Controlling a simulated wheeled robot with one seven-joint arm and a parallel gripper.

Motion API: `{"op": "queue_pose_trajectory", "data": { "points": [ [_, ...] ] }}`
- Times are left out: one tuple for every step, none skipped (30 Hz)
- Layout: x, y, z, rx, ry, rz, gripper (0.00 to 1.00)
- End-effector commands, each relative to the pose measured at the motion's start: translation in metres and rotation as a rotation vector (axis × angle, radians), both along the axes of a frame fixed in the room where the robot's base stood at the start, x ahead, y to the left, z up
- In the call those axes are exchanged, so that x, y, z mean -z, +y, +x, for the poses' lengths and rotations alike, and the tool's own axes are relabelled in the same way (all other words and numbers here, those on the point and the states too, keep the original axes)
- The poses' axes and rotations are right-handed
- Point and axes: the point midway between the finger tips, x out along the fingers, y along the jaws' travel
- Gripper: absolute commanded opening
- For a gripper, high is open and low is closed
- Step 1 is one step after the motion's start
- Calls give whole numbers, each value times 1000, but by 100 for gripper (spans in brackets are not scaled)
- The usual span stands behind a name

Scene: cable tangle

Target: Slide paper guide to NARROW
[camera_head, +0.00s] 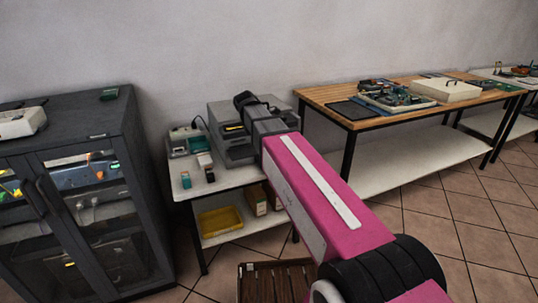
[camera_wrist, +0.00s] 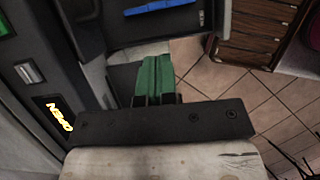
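The grey printer-like machine (camera_head: 232,150) stands on the white table, with my arm reaching over it from the right. In the wrist view, my gripper (camera_wrist: 157,62) shows as two green fingers side by side; they look shut together with nothing between them. A blue strip (camera_wrist: 160,7) lies on a dark grey part of the machine (camera_wrist: 130,30), beyond the fingertips and apart from them. It may be the paper guide, but I cannot tell for sure. No NARROW mark is readable. In the head view, my arm hides part of the machine.
A lit yellow label (camera_wrist: 60,114) is on the machine's left side. A small device (camera_head: 186,142) and small boxes (camera_head: 205,161) stand left of the machine. A dark cabinet (camera_head: 75,175) is at left, a wooden-topped bench (camera_head: 345,92) at right. A slatted brown crate (camera_head: 275,283) is on the floor.

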Motion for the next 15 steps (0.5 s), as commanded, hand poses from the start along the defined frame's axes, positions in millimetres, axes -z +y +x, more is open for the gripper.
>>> {"op": "queue_pose_trajectory", "data": {
  "points": [
    [1, 0, 0, -8, 5, -5, 0],
    [2, 0, 0, -12, 6, -6, 0],
    [5, -1, 0, -12, 8, -7, 0],
    [7, -2, 1, -12, 8, -7, 0],
    [10, -3, 1, -12, 8, -6, 0],
    [15, -5, 1, -12, 8, -6, 0],
    [18, -7, 2, -11, 7, -5, 0],
    [22, -8, 2, -11, 7, -5, 0],
    [28, -11, 3, -10, 7, -5, 0],
    [33, -13, 4, -9, 8, -5, 0],
    [38, -14, 4, -10, 7, -4, 0],
    [44, -17, 5, -9, 7, -4, 0],
    [48, -18, 6, -9, 7, -4, 0],
    [53, -20, 6, -9, 7, -4, 0],
    [59, -22, 7, -9, 7, -4, 0]
  ]
}}
